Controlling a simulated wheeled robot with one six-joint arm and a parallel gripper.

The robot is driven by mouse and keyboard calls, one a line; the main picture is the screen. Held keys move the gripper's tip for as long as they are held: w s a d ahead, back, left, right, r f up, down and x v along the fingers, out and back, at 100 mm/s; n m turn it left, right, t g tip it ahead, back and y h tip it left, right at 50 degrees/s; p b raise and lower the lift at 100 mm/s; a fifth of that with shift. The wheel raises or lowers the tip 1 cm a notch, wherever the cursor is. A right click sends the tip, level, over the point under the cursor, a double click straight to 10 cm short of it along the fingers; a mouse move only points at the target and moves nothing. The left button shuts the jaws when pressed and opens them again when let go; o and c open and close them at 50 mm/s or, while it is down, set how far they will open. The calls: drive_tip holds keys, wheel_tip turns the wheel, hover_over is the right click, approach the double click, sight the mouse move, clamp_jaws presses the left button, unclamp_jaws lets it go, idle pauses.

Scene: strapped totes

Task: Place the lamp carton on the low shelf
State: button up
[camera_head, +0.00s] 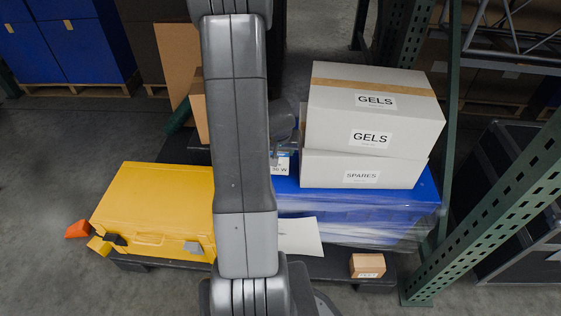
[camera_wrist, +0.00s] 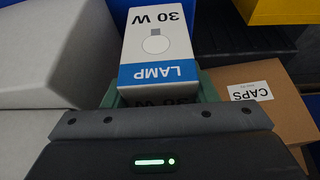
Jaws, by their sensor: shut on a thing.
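The lamp carton (camera_wrist: 158,45) is white with a blue band, marked LAMP and 30 W, and reads upside down in the wrist view. My gripper (camera_wrist: 158,96) is shut on it, with green parts on both sides of its shaded near end. I cannot tell which surface is the low shelf.
A yellow case (camera_head: 160,205) lies left. A small brown carton (camera_head: 368,265) sits at the dark deck's front. A CAPS carton (camera_wrist: 245,95) is close right of my gripper. Green rack posts (camera_head: 490,205) stand right.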

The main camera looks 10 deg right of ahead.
sight(282, 168)
drive_tip(key=shift+f+b, duration=1.4)
drive_tip(key=shift+f, duration=0.45)
drive_tip(key=shift+f, duration=0.2)
drive_tip(key=o, duration=1)
drive_tip(key=shift+r, duration=0.1)
